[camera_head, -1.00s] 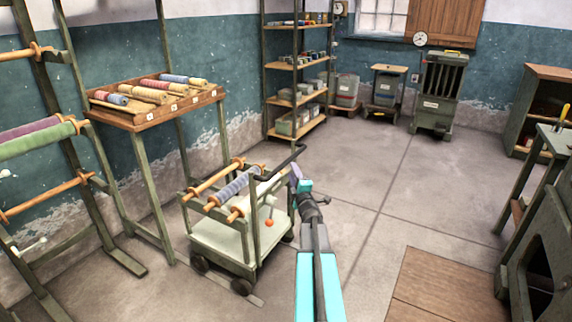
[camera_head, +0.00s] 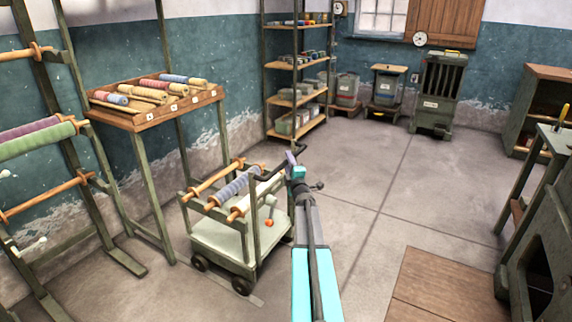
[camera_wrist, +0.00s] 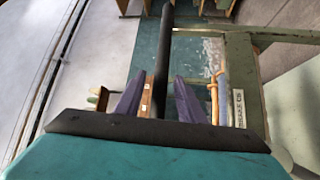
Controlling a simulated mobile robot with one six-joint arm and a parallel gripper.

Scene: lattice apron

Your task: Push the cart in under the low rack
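The cart (camera_head: 222,243) is a pale-decked, green-framed trolley on dark wheels, with thread rolls across its top. It stands on the floor in front and to the right of a low wooden rack (camera_head: 150,122) on green legs, apart from it. The cart's dark handle bar (camera_head: 268,177) is at its upper right. My gripper (camera_head: 293,163) is at the handle's right end. In the wrist view, its two purple fingers (camera_wrist: 160,98) are apart, with the dark bar (camera_wrist: 166,45) running between them. Whether a finger touches the bar is unclear. A label beginning "BRAKE" (camera_wrist: 238,108) is on the green frame.
A tall rack with purple and green rolls (camera_head: 40,140) stands at the left. Shelving (camera_head: 297,95) is behind the cart. A wooden floor panel (camera_head: 440,288) and a dark green machine (camera_head: 540,260) are at the right. The middle floor is clear.

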